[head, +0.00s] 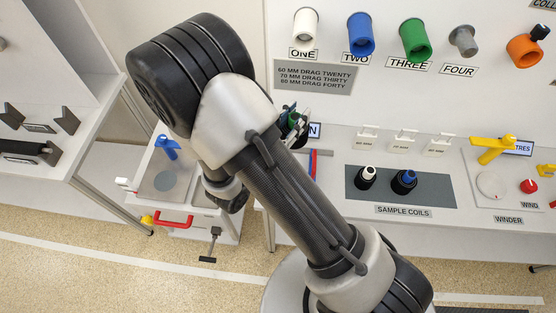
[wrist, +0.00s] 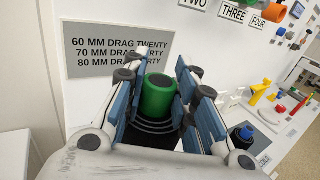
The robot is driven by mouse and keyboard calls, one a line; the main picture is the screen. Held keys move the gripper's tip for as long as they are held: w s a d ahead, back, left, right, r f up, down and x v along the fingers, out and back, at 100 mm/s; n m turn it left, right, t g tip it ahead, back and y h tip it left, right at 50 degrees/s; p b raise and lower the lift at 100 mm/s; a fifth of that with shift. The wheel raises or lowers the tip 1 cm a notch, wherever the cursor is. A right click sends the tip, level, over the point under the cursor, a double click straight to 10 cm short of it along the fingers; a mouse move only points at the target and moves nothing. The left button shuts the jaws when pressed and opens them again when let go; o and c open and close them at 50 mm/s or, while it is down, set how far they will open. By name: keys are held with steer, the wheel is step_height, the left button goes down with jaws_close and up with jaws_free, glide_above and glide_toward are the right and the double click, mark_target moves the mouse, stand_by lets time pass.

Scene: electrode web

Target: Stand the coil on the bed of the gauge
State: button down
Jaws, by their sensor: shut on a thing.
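In the wrist view, a coil with a green core (wrist: 157,97) and a dark, ringed lower part sits between the blue-padded fingers of my gripper (wrist: 155,112). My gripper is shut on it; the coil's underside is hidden. In the head view my arm covers most of the gripper, and only a bit of green and a finger (head: 293,122) show past it. No part is clearly readable as the gauge or its bed. A small display marked N (head: 314,130) stands just right of the gripper, with a red and blue strip (head: 313,163) below it.
Two sample coils, with a white core (head: 368,173) and a blue core (head: 405,177), stand on a grey mat (head: 440,190). A winder (head: 490,185) is at the right. Coloured cores hang on the back wall. A left bench (head: 60,175) carries black blocks; a low cart has a red handle (head: 173,221).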

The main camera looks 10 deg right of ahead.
step_height(320, 180, down, 20)
steer(key=b, duration=0.6)
steer(key=shift+s+d+r, duration=0.1)
steer(key=shift+r, duration=0.15)
steer(key=shift+f, duration=0.2)
steer(key=c, duration=1.3)
jaws_free()
steer(key=shift+r, duration=0.1)
